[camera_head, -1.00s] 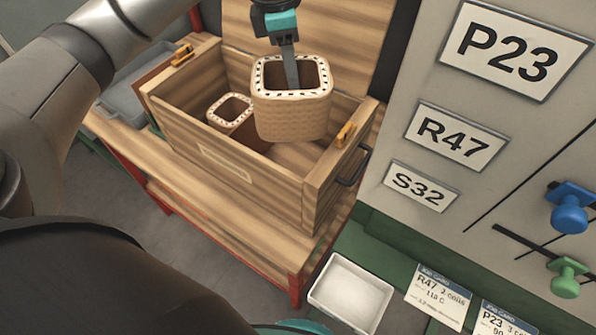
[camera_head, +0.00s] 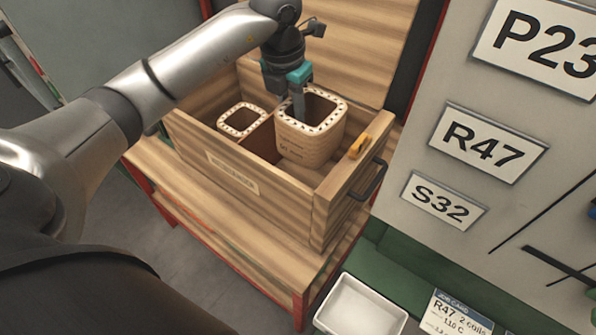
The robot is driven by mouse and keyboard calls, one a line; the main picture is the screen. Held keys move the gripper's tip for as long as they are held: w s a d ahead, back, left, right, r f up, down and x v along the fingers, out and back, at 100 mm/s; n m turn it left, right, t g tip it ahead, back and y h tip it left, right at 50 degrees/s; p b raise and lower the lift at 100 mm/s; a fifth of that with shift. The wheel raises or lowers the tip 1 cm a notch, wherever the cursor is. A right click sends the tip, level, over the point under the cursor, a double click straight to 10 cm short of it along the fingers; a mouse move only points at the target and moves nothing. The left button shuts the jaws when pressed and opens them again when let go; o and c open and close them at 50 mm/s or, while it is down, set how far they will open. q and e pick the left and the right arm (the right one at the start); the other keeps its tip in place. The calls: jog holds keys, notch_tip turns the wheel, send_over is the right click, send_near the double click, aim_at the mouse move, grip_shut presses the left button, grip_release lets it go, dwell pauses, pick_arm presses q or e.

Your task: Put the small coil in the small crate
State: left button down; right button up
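A wooden crate (camera_head: 318,203) with a raised lid stands on a bench. A woven tan coil (camera_head: 312,152), a square tube with a dotted rim, is in the crate's right part, its rim above the front wall. My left gripper (camera_head: 299,104) comes from above with a finger at this coil's left rim; it appears shut on the coil's wall. A second coil (camera_head: 242,121), smaller in the picture, stands in the crate's left part, partly hidden by the front wall. My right gripper is not in view.
The lid (camera_head: 365,50) stands up behind the coils. A yellow latch (camera_head: 360,146) and a dark handle (camera_head: 371,182) are on the crate's right side. A white tray (camera_head: 362,305) and a card (camera_head: 452,316) lie at the lower right, below a panel with signs.

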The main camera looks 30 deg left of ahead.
pick_arm(q)
jog(key=shift+f+b, duration=1.1)
jog(key=shift+f, duration=6.7)
jog(key=shift+f, duration=0.15)
jog(key=c, duration=0.7)
grip_release()
jog(key=shift+r, duration=0.45)
jog(key=r, duration=0.3)
jog(key=s+r+p, duration=0.1)
jog(key=r, duration=0.3)
jog(key=r+p, duration=0.1)
jog(key=r, duration=0.3)
jog(key=shift+s+a+r, duration=0.15)
jog(key=shift+s, duration=0.25)
